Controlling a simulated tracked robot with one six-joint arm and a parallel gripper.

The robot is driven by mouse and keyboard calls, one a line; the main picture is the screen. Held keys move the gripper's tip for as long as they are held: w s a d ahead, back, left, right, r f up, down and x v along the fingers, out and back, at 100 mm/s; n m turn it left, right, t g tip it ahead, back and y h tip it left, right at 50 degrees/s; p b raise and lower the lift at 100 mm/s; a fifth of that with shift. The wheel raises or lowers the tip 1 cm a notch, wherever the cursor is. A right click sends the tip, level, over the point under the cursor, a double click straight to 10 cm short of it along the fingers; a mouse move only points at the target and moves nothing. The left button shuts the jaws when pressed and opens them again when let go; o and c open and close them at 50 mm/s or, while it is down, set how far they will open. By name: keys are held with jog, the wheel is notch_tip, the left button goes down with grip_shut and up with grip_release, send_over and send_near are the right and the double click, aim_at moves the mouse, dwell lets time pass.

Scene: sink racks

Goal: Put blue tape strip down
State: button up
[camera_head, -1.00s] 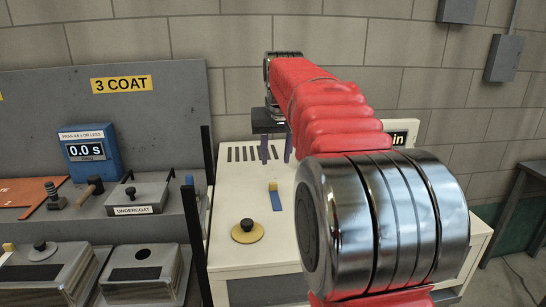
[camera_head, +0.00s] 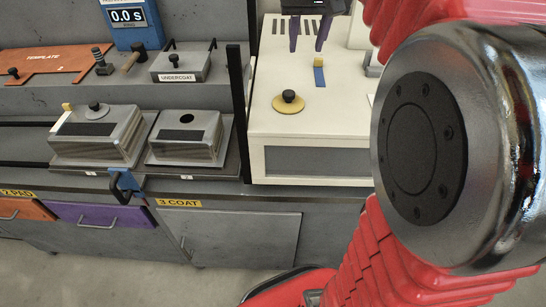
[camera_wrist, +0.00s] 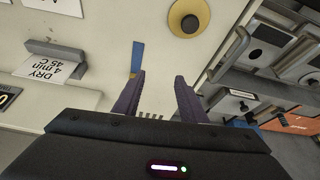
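The blue tape strip (camera_head: 319,77) lies flat on the white cabinet top (camera_head: 275,75), with a small yellow tab (camera_head: 318,62) at its far end. In the wrist view the blue strip (camera_wrist: 138,57) shows just past the tip of my left-hand finger, which hides part of its tab end. My gripper (camera_head: 307,47) is open, with purple fingers apart and nothing between them. It is just behind the strip in the head view. The gripper also shows in the wrist view (camera_wrist: 160,76); its height above the top is hard to tell.
A yellow disc with a black knob (camera_head: 288,102) sits near the strip. A "DRY 4 min" sign (camera_wrist: 55,68) stands beyond it on the white top. A dark upright post (camera_head: 238,110) separates the cabinet from the grey bench with metal boxes (camera_head: 97,135) and an undercoat box (camera_head: 181,66).

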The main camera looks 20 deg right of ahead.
jog(key=s+a+f, duration=0.1)
jog(key=s+a, duration=0.2)
jog(key=s+a+f+n, duration=0.1)
jog(key=s+a+f, duration=0.1)
jog(key=s+a, duration=0.1)
jog(key=s+a+f+n, duration=0.1)
jog(key=s+a, duration=0.3)
jog(key=a, duration=0.1)
jog(key=shift+s+f+t+y, duration=0.1)
jog(key=shift+f+t+y, duration=0.2)
jog(key=shift+f, duration=0.05)
jog(key=s+a+f+n+y, duration=0.1)
jog(key=s+a+f+n, duration=0.1)
jog(key=s+a+f, duration=0.5)
jog(key=s+f, duration=0.2)
jog(key=s, duration=0.2)
jog(key=shift+s+f, duration=0.15)
jog(key=shift+f, duration=0.15)
